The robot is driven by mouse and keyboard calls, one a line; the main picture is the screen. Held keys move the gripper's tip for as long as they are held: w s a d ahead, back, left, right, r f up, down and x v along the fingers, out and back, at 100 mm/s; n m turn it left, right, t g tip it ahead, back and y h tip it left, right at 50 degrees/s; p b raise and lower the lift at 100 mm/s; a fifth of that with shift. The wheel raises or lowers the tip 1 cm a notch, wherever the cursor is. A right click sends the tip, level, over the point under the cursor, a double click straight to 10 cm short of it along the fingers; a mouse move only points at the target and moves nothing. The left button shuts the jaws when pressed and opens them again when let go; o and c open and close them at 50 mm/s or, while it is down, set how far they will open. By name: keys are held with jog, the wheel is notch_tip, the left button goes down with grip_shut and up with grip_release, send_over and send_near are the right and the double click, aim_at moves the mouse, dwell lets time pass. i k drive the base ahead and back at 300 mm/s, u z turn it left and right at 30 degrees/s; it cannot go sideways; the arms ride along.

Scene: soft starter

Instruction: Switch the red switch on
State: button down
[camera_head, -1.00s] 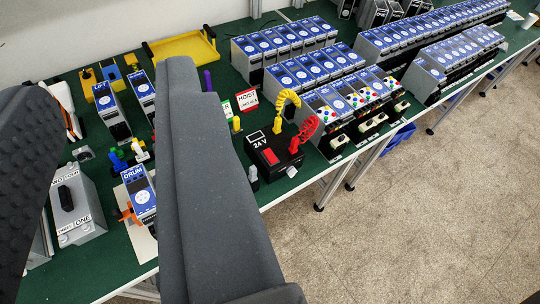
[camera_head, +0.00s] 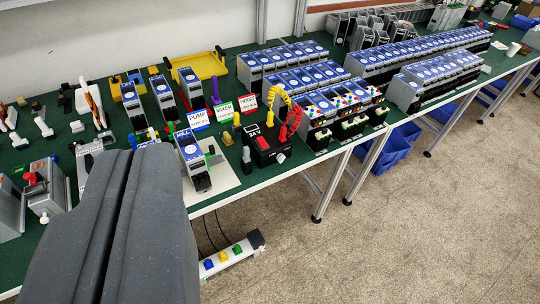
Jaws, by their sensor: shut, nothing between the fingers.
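The red switch (camera_head: 262,142) is a small rocker on the black 24 V box (camera_head: 284,157), near the table's front edge. It is too small to tell whether it is on or off. Yellow and red coiled cables (camera_head: 291,122) rise from the back of the box. My gripper (camera_head: 133,153) fills the lower left, its two dark grey fingers shut side by side with nothing between them. Its tips show to the left of the box, apart from it. The fingers hide part of the table behind them.
A blue-faced unit (camera_head: 191,155) on a white plate stands between my gripper and the box. Rows of blue-topped modules (camera_head: 290,62) stand to the right and behind. A grey box with a red knob (camera_head: 36,184) is at the left. A power strip (camera_head: 230,256) hangs below the edge.

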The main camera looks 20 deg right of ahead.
aim_at(262, 141)
jog(key=k, duration=0.6)
jog(key=z, duration=0.5)
jog(key=i, duration=2.1)
jog(key=u, duration=0.4)
